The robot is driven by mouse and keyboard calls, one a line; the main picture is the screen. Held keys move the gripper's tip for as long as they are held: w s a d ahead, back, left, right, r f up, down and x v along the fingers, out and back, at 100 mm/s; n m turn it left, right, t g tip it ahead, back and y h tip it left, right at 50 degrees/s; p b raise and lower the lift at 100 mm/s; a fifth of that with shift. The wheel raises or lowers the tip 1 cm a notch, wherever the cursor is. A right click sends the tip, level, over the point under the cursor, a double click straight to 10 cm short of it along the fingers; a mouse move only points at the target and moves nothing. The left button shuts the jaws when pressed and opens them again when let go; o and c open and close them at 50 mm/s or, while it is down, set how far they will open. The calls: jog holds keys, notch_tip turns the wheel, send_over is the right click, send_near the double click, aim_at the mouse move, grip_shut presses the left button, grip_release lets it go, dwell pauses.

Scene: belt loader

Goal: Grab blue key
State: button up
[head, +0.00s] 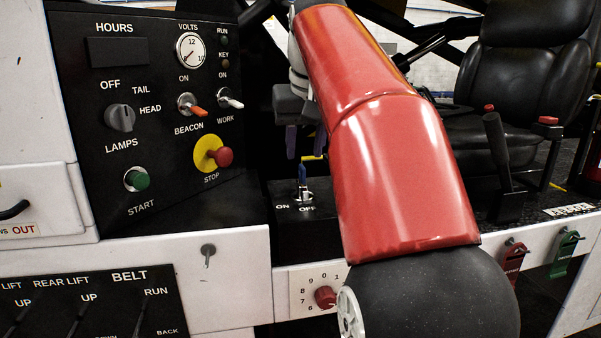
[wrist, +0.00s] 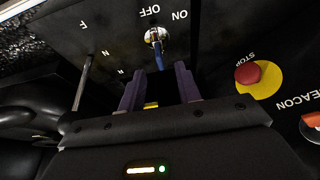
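The blue key (head: 302,172) stands upright in a metal lock on a black panel marked ON and OFF. A small yellow piece (head: 313,157) shows at its top. In the wrist view the blue key (wrist: 158,60) points from the lock (wrist: 155,37) toward my gripper, and the yellow piece (wrist: 151,105) lies between the fingers. My gripper (head: 305,155) is above the key with its purple fingers apart. In the wrist view my gripper (wrist: 158,72) is open, one finger on each side of the key's line. I see no finger touching the key.
A dark control panel with a red stop button (head: 224,157) on a yellow disc, an orange beacon switch (head: 197,110) and a work switch (head: 231,101) stands left of the key. A red dial (head: 325,296) is below. A black seat (head: 520,80) and lever (head: 497,145) are right.

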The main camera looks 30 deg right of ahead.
aim_at(303, 167)
jog(key=b+x, duration=0.1)
jog(key=x, duration=0.4)
jog(key=shift+w+d+f, duration=0.1)
jog(key=shift+f, duration=0.2)
grip_shut()
